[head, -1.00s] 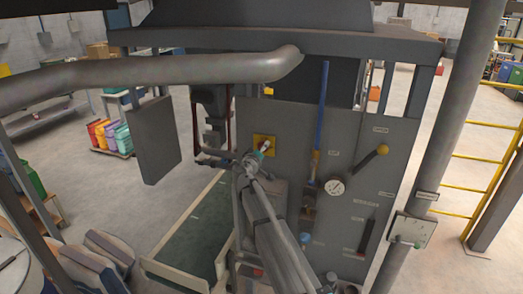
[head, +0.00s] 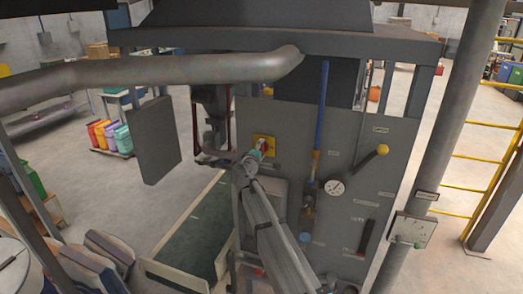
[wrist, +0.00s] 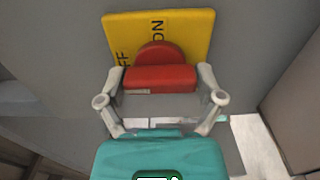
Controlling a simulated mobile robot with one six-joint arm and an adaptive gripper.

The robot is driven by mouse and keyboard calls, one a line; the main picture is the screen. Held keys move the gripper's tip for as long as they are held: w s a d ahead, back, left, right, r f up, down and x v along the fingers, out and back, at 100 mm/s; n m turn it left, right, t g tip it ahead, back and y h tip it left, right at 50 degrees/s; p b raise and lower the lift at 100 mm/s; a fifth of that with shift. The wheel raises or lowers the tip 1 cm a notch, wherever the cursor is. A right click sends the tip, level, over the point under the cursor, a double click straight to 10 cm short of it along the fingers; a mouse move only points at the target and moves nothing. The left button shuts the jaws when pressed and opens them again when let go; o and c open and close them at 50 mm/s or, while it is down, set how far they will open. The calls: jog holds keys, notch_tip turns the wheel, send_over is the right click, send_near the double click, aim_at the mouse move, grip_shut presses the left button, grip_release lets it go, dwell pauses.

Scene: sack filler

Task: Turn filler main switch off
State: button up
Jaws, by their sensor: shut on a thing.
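The main switch is a red rotary knob (wrist: 160,78) on a yellow plate (wrist: 190,30) lettered ON and OFF. In the wrist view the plate is tilted, with ON above the knob and OFF at its left. The knob's grip bar lies crosswise. My gripper (wrist: 160,83) is shut on this bar, one grey finger at each end. In the head view the yellow plate (head: 258,138) is on the grey panel, and my gripper (head: 262,149) meets the knob there, partly covering it. The knob's pointer mark cannot be made out.
A thick pipe (head: 170,68) crosses above at the left. A grey post (head: 445,130) stands at the right.

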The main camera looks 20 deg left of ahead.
dwell(0.4)
jog(key=o, duration=0.9)
jog(key=shift+c, duration=0.2)
jog(key=shift+s, duration=0.1)
jog(key=s, duration=1.1)
jog(key=shift+s, duration=0.4)
